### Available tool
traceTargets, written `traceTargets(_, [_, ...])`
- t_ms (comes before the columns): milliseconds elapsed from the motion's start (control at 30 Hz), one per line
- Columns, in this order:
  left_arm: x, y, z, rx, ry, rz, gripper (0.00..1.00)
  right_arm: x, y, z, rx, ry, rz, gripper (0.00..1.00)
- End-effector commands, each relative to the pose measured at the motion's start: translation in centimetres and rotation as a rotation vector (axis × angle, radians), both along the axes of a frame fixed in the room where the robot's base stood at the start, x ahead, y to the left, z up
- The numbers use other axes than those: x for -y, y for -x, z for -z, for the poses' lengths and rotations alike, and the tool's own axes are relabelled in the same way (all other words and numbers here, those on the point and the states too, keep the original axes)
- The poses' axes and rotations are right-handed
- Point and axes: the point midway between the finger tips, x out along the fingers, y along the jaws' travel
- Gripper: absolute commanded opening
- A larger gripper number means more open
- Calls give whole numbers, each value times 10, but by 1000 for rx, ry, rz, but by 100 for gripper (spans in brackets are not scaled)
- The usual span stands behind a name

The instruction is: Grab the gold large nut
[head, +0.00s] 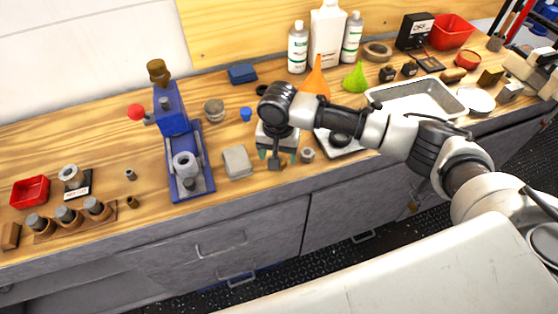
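A small gold-brown nut (132,202) lies near the front edge of the wooden bench, right of the row of dark-capped cylinders. It is small and dark in the head view. My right arm reaches in from the right. Its gripper (277,157) points down over the bench's front middle, well to the right of the gold nut. Its fingers are apart, with a small dark block (275,164) showing between them; I cannot tell whether they touch it. A grey nut (307,154) lies just right of this gripper. My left gripper is not in view.
A blue press (189,160) stands between the gold nut and my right gripper. A grey block (237,162) lies left of the gripper. A small grey nut (130,174), a red bin (30,191) and a wooden cylinder rack (46,237) are near the gold nut. Bottles and funnels stand behind.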

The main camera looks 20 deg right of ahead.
Motion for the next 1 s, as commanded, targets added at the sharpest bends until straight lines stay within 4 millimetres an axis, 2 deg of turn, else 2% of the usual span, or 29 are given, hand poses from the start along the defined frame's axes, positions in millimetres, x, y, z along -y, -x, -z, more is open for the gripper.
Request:
traceTargets(200, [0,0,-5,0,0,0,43,1,1,31,-2,1,0,68])
traceTargets(500, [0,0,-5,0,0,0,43,0,1,36,0,0,-1,68])
traceTargets(867, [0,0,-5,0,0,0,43,0,1,36,0,0,-1,13])
traceTargets(1000, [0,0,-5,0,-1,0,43,0,1,36,0,0,-1,12])
